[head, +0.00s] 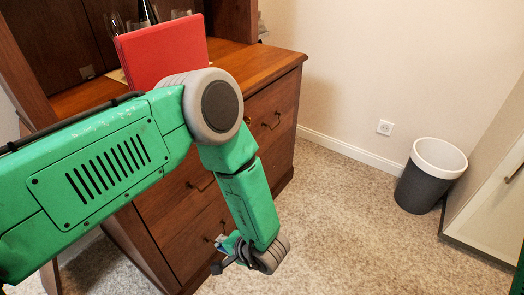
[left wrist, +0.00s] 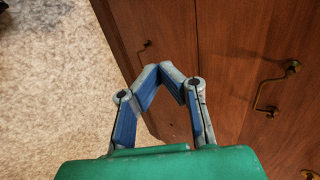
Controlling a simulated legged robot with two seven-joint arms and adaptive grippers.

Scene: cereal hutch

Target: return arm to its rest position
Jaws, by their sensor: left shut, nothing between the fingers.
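My green left arm (head: 110,165) crosses the head view from the left and bends down at a grey joint in front of the wooden hutch. My left gripper (head: 222,262) hangs low beside the drawer fronts, partly hidden by its own wrist. In the left wrist view the left gripper (left wrist: 160,72) has its blue-padded fingers meeting at the tips, with nothing between them. The brown drawer fronts are close to its right there. My right gripper does not show.
The hutch (head: 270,67) has a red box (head: 165,48) on its top, with glasses and a bottle behind. Brass drawer handles (left wrist: 268,92) stick out near the left gripper. A grey bin (head: 425,185) stands by the wall next to a pale cabinet (head: 490,200). Carpet between is clear.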

